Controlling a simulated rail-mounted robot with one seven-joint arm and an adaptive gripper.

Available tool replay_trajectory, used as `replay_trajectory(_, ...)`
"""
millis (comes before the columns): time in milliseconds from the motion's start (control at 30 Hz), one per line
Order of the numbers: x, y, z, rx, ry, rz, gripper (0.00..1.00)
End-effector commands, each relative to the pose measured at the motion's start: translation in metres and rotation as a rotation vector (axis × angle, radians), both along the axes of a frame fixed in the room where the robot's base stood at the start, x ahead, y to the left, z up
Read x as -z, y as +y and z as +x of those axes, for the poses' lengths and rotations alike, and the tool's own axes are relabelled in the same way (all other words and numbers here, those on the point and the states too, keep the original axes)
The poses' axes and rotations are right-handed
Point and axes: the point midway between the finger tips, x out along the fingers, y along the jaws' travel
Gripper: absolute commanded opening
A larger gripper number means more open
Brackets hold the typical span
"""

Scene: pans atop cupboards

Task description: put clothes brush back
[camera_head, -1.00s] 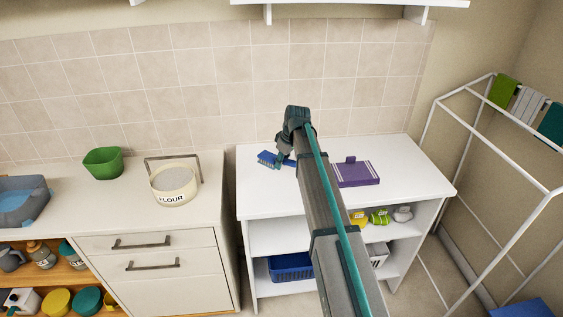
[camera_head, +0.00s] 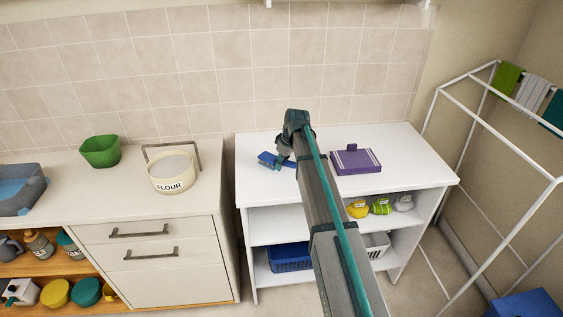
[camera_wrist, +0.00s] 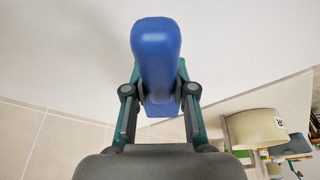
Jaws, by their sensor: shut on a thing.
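The blue clothes brush (camera_head: 267,159) is over the left part of the white cabinet's top (camera_head: 262,190) in the head view. My gripper (camera_head: 281,159) is shut on it. In the wrist view the blue brush (camera_wrist: 156,55) lies between the two fingers of my gripper (camera_wrist: 160,92), with its rounded end toward the top of the picture. The brush's underside is mostly hidden, and I cannot tell whether it touches the white top or hangs just above it.
A purple box-like item (camera_head: 355,160) lies right of my arm on the same top. Left, across a narrow gap, a counter holds a flour container (camera_head: 172,172) and a green bowl (camera_head: 100,151). A white drying rack (camera_head: 480,150) stands at the right.

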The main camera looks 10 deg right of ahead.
Motion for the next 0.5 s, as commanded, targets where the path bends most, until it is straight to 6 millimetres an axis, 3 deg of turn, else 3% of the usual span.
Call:
replay_trajectory(200,-0.0001,0.0,0.0001,0.0,0.0,0.0,0.0)
replay_trajectory(233,-0.0002,0.0,0.0002,0.0,0.0,0.0,0.27)
replay_trajectory(400,-0.0001,0.0,0.0001,0.0,0.0,0.0,0.54)
replay_trajectory(500,-0.0001,0.0,0.0001,0.0,0.0,0.0,0.54)
